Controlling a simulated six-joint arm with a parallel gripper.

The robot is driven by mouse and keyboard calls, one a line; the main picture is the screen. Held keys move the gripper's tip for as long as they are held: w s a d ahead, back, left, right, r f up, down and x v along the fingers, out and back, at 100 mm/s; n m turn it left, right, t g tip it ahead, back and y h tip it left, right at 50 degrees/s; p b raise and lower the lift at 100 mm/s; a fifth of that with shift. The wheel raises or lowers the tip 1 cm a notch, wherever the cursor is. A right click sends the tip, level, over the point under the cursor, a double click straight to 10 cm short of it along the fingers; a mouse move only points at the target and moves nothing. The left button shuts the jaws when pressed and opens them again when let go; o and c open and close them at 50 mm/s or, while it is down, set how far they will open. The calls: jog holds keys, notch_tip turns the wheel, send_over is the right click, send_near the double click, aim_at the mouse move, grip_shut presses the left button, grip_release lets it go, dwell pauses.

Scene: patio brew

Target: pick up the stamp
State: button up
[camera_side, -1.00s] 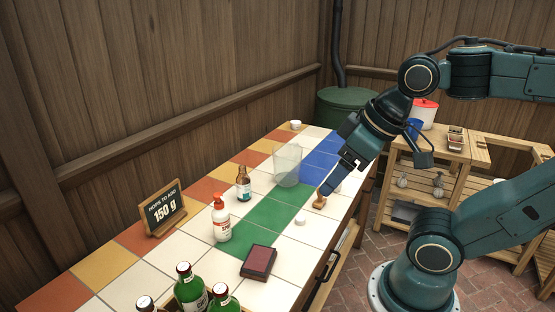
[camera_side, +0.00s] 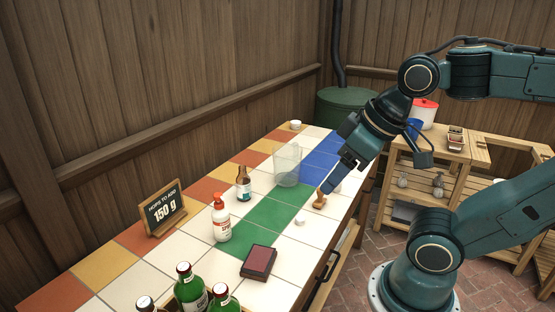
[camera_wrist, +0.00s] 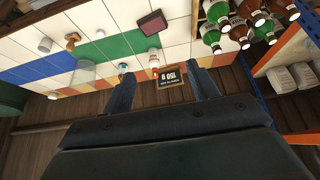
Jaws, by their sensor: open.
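The stamp (camera_side: 320,201), a small brown wooden-handled piece, stands on the tiled counter near its right edge in the side view. In the wrist view the stamp (camera_wrist: 72,39) is at the upper left, outside the space between my fingers. My gripper (camera_side: 327,189) points down and left in the side view, and its tips appear just above and partly in front of the stamp. Contact cannot be told. In the wrist view my gripper (camera_wrist: 163,76) has its two fingers wide apart with nothing between them.
A dark red pad (camera_side: 259,262), a small white round piece (camera_side: 300,220), a clear beaker (camera_side: 287,165), a brown bottle (camera_side: 243,184) and a white pump bottle (camera_side: 221,220) stand on the counter. Tiles around the stamp are mostly clear.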

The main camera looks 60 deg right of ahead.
jog(key=w+d+f+m+g+h, duration=0.1)
jog(key=w+d+f+m+g, duration=0.2)
jog(key=w+d+m, duration=0.9)
jog(key=w+d+f+m+g, duration=0.1)
jog(key=w+d+f+m, duration=0.1)
jog(key=d+f, duration=0.6)
jog(key=w+d+f+m+g+y, duration=0.1)
jog(key=w+d+f+m+g, duration=0.1)
jog(key=d+f, duration=0.7)
jog(key=d, duration=0.7)
jog(key=shift+w+d+f+m, duration=0.25)
jog(key=shift+w+d+m, duration=0.05)
jog(key=shift+w+m, duration=0.1)
jog(key=shift+s+f, duration=0.1)
